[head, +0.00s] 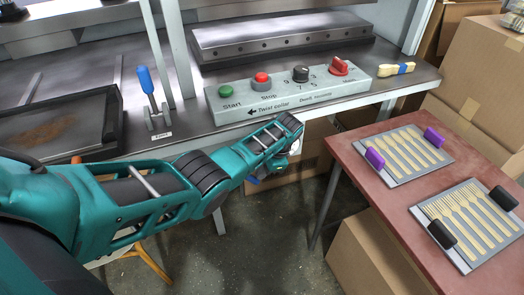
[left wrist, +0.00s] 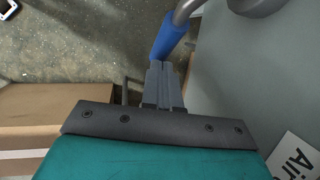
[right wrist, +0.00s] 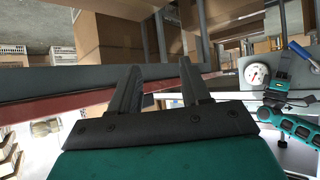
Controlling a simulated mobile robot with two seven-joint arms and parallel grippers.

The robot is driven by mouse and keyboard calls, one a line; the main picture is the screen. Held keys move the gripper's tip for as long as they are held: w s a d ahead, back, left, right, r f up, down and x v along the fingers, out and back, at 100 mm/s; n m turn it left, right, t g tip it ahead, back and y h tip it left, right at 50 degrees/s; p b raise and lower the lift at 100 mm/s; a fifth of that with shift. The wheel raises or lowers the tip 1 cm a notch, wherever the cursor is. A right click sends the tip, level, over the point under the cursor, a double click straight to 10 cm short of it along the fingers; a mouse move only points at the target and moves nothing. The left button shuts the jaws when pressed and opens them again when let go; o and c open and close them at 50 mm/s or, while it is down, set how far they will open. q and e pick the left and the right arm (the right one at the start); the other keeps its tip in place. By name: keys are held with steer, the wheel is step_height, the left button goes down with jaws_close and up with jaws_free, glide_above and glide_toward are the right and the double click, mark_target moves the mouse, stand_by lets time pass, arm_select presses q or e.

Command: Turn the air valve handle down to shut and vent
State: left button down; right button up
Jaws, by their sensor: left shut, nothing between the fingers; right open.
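The air valve handle shows in the left wrist view as a blue grip (left wrist: 170,37) on a bent metal lever. In the right wrist view the blue grip (right wrist: 300,52) juts out near a round white gauge (right wrist: 257,73). My left gripper (left wrist: 164,66) is shut and empty, its fingertips right at the end of the blue grip; I cannot tell whether they touch. In the head view my left arm reaches below the bench front, hiding the fingers and most of the valve; a bit of blue (head: 253,180) shows under it. My right gripper (right wrist: 160,66) is open and empty, away from the valve.
On the bench stand a grey control box (head: 290,92) with buttons and knobs and a small blue-handled clamp (head: 150,92). A red table (head: 365,150) with two trays of wooden cutlery stands at right. Cardboard boxes (head: 375,255) surround it. Floor between bench and table is partly free.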

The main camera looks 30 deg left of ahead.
mark_target(255, 179)
arm_select(q)
steer(key=f+b, duration=0.1)
steer(key=f, duration=0.1)
steer(key=s+f+b, duration=0.1)
steer(key=shift+a+g+y+b, duration=0.3)
steer(key=shift+a+g, duration=0.1)
steer(key=shift+s+a, duration=0.15)
steer(key=shift+s, duration=0.05)
steer(key=shift+s+a+f+p, duration=0.15)
steer(key=shift+s+a+p, duration=0.2)
steer(key=shift+s+p, duration=0.05)
steer(key=shift+s+a+f, duration=0.1)
steer(key=shift+s+a, duration=0.05)
steer(key=shift+s, duration=0.05)
steer(key=shift+s+a+f+p, duration=0.25)
steer(key=shift+f+p, duration=0.05)
steer(key=shift+p, duration=0.05)
steer(key=shift+s+a+f, duration=0.25)
arm_select(e)
steer(key=shift+f, duration=0.35)
steer(key=shift+s, duration=0.1)
arm_select(q)
steer(key=shift+d+r+p, duration=0.1)
steer(key=shift+d+p, duration=0.05)
steer(key=shift+p, duration=0.2)
arm_select(e)
steer(key=shift+r, duration=0.25)
